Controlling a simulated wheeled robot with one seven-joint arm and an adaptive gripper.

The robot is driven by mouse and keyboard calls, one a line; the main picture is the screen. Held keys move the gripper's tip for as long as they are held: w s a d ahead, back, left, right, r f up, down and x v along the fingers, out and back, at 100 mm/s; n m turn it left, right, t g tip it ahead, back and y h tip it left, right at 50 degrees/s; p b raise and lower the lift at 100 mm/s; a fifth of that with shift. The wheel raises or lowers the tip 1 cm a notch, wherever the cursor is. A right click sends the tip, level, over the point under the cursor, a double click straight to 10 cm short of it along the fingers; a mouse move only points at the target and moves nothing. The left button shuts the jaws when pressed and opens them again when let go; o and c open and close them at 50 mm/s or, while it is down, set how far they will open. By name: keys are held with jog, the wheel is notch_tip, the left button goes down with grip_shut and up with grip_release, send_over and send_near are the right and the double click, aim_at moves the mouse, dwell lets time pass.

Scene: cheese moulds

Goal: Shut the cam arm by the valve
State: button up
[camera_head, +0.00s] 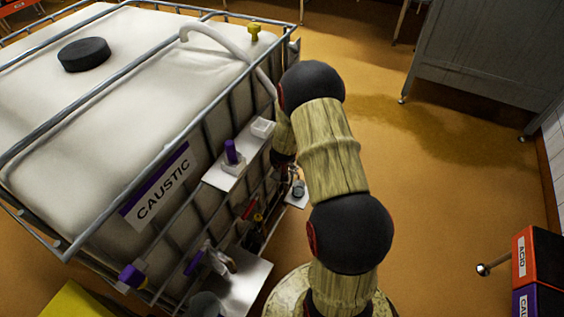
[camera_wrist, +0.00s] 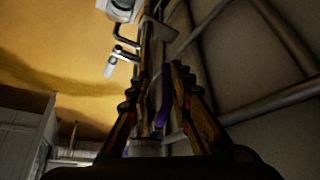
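In the wrist view my gripper (camera_wrist: 155,85) has its two fingers apart. A narrow purple part (camera_wrist: 164,97) and an upright pipe show in the gap, the purple part close to the right finger; I cannot tell whether they touch. Beyond the fingertips, at the upper left, two bent metal arms (camera_wrist: 123,52) stick out to the left from the pipe fitting; they look like cam arms. In the head view my arm hides the gripper and much of the valve area. A small metal fitting (camera_head: 298,189) and a red handle (camera_head: 250,208) show beside the tank.
The white caged tank (camera_head: 90,105) labelled CAUSTIC fills the left, its bars close to my arm. A shelf (camera_head: 232,178) with a purple-topped item and a lower metal tray (camera_head: 245,285) jut from it. Open floor (camera_head: 420,160) lies to the right.

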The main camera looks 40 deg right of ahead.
jog(key=shift+o, duration=1)
jog(key=shift+w+a, duration=0.1)
jog(key=shift+r, duration=0.2)
jog(key=v, duration=1.1)
jog(key=shift+s, duration=0.35)
jog(key=shift+r, duration=0.15)
